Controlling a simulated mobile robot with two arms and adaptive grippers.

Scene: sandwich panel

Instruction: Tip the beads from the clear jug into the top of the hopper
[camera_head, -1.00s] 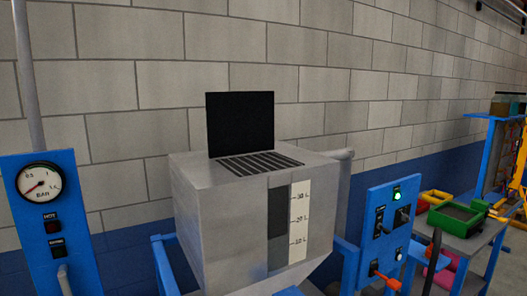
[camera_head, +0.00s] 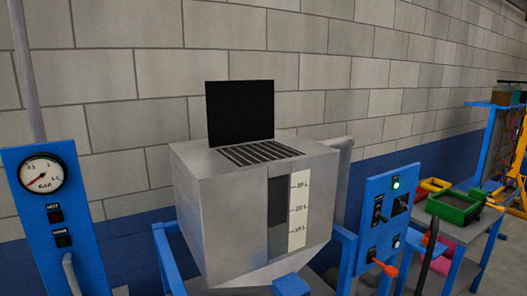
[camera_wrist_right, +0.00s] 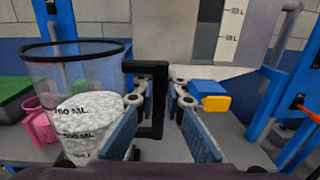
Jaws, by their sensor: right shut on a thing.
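The hopper (camera_head: 225,220) is a grey metal box in the middle of the head view. Its black lid (camera_head: 240,112) stands open behind a slotted grate (camera_head: 262,153) on the top. A sight strip (camera_head: 298,210) marked in litres runs down its front. In the right wrist view the clear jug (camera_wrist_right: 60,68) is upright with a black rim. Pale speckled beads (camera_wrist_right: 92,118) fill its lower part. My right gripper (camera_wrist_right: 178,110) has its blue fingers either side of the jug's black handle (camera_wrist_right: 150,68) and is shut on it. My left gripper is in neither view.
A blue panel with a pressure gauge (camera_head: 43,174) stands left of the hopper. A blue switch panel (camera_head: 370,235) with a lit green lamp stands right. Beyond it a bench holds a green bin (camera_head: 454,208). A blue and yellow block (camera_wrist_right: 214,100) sits beyond my right fingers.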

